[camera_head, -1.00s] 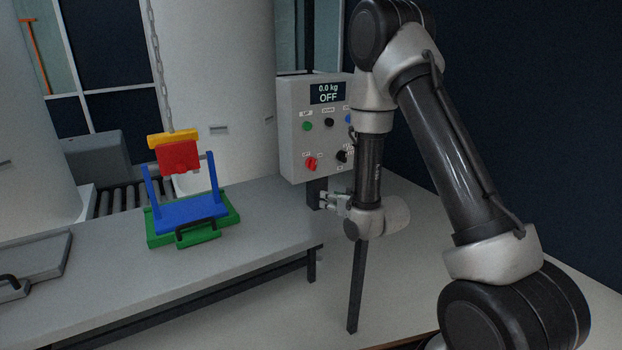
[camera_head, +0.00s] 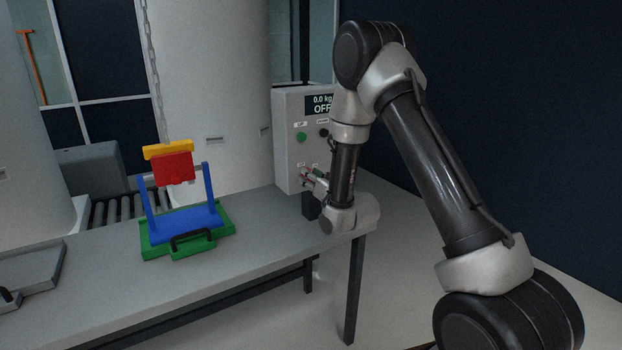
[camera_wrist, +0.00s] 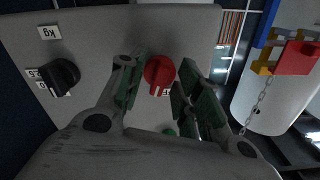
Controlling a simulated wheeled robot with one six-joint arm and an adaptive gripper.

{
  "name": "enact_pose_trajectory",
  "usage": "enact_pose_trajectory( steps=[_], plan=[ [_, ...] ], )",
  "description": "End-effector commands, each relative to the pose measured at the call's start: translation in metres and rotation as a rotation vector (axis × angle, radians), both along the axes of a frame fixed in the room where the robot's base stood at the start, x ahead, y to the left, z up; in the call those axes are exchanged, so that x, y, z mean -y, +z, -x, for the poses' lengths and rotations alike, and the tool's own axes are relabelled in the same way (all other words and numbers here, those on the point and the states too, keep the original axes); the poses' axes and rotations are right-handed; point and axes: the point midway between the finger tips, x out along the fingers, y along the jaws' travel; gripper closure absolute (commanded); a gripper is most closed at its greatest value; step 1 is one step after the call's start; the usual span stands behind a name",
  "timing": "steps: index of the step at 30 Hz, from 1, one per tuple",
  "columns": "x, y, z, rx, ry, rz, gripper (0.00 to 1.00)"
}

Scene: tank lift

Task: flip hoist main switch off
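The grey control box (camera_head: 287,150) stands at the back of the bench, and the visible part of its display (camera_head: 320,104) reads 0.0 kg and OFF. In the wrist view its red rotary switch (camera_wrist: 159,71) has its pointer towards the bottom of the picture. My gripper (camera_wrist: 161,77) is open, with one green-padded finger on each side of the red switch. I cannot tell whether either pad touches it. In the head view my gripper (camera_head: 314,180) is at the lower front of the box and mostly hides the switch.
A blue frame (camera_head: 185,221) on a green base (camera_head: 160,248) stands on the bench (camera_head: 110,285). A red and yellow block (camera_head: 172,168) hangs from a chain above it.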

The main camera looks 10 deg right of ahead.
Motion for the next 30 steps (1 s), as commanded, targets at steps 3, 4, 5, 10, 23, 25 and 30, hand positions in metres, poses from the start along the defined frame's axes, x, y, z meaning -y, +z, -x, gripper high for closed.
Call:
enact_pose_trajectory(
  steps=[3, 4, 5, 10, 23, 25, 30],
  plan=[
    [0.0000, -0.0002, 0.0001, 0.000, 0.000, 0.000, 0.66],
    [0.0000, -0.0002, 0.0002, -0.001, 0.000, 0.000, 0.66],
    [0.0000, -0.0002, 0.0002, -0.001, 0.000, 0.000, 0.68],
    [0.0000, -0.0002, 0.0003, -0.001, 0.000, 0.000, 0.94],
    [0.0005, 0.0000, -0.0002, 0.092, -0.001, 0.283, 0.94],
    [0.0005, 0.0000, -0.0003, 0.098, 0.000, 0.302, 0.94],
    [0.0005, 0.0000, -0.0003, 0.100, 0.000, 0.306, 0.94]
  ],
)
